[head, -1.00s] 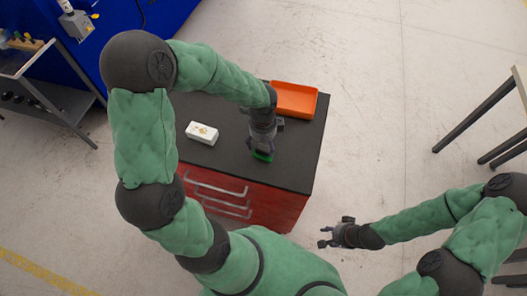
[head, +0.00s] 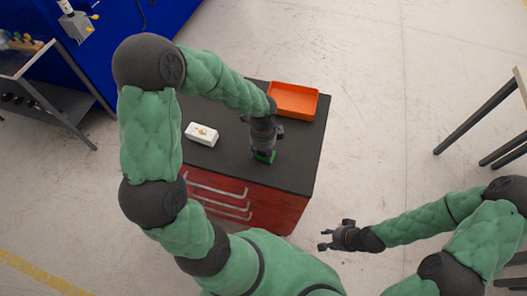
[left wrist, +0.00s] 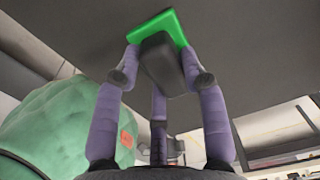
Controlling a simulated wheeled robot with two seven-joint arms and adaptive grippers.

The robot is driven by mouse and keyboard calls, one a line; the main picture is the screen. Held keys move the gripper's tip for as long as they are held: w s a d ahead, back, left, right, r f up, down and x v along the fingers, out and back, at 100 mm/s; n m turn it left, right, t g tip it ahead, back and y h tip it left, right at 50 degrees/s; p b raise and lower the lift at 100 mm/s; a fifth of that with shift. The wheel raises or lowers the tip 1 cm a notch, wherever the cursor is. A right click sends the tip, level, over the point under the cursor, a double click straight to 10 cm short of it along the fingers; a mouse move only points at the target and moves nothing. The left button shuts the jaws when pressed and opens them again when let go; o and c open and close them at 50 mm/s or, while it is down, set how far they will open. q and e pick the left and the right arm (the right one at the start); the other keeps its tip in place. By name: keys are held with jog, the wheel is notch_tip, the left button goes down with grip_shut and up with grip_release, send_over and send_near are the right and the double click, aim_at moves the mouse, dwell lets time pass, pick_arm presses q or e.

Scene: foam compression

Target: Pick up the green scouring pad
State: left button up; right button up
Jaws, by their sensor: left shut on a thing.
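The green scouring pad (head: 264,157) is at the tip of my left gripper (head: 263,150), over the front part of the dark cabinet top. In the left wrist view the pad (left wrist: 172,22) shows bright green beyond the fingertips, and my left gripper (left wrist: 168,66) is shut on it. A dark block-shaped part lies between the fingers against the pad; I cannot tell what it is. The gap between pad and cabinet top cannot be judged. My right gripper (head: 334,237) hangs off the cabinet's right side with its fingers spread, empty.
The red drawer cabinet has a dark top (head: 297,164). A white block (head: 201,134) lies on it to the left, and an orange tray (head: 293,100) sits at the back right. A grey shelf cart (head: 48,98) stands far left.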

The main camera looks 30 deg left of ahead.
pick_arm(q)
jog(key=shift+r, duration=0.45)
notch_tip(320, 180, up, 2)
jog(key=shift+r+p, duration=0.1)
jog(key=shift+p, duration=0.4)
jog(key=s+a+r+p, duration=0.2)
jog(key=s+a+r, duration=0.8)
jog(key=shift+p, duration=0.35)
